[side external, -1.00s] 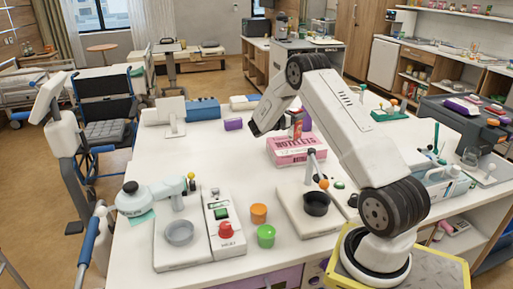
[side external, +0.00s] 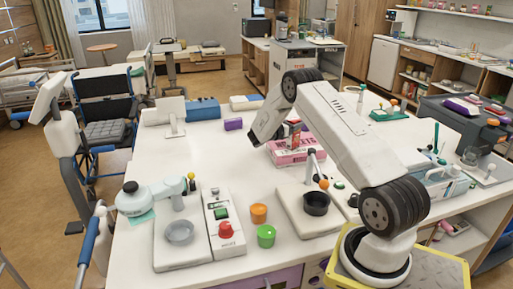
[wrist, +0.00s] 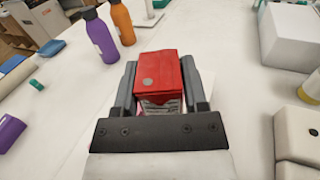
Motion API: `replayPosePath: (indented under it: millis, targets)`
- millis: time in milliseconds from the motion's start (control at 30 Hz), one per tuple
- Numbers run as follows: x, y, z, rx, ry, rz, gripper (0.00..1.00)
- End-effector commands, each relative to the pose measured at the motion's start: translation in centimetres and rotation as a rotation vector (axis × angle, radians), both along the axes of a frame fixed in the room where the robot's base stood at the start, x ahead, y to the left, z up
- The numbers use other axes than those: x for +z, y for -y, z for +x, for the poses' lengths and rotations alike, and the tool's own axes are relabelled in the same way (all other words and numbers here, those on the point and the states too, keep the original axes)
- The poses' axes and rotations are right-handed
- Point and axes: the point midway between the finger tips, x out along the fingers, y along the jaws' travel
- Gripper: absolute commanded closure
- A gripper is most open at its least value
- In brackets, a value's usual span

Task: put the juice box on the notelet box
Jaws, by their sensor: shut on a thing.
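The pink notelet box (side external: 293,157) lies on the white table in the side external view, partly covered by my arm. The red juice box (wrist: 172,73) is between my gripper's (wrist: 160,85) two dark fingers in the wrist view, and the gripper is shut on it. A small red part of the juice box (side external: 294,124) shows behind my arm in the side external view, just above the notelet box. My wrist hides most of it, and I cannot tell whether the two boxes touch.
A purple bottle (wrist: 100,36) and an orange bottle (wrist: 122,22) stand beyond the gripper. A black bowl on a stand (side external: 316,203) is close in front of the notelet box. The table's left middle is clear.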

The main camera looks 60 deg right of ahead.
Motion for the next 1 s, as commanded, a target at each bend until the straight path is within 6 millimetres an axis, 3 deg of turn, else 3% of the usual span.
replayPosePath:
  millis: [267, 300, 400, 833, 1000]
  targets:
    - [-0.1, 0.0, 0.0, 0.000, 0.001, -0.001, 1.00]
    - [-0.2, 0.0, 0.0, 0.000, 0.001, 0.000, 0.38]
    - [-0.2, 0.0, 0.0, 0.000, 0.001, 0.000, 0.09]
    - [0.1, 0.0, 0.0, 0.000, 0.000, 0.000, 0.09]
    - [0.1, -1.0, 0.5, 0.002, 0.000, 0.001, 0.09]
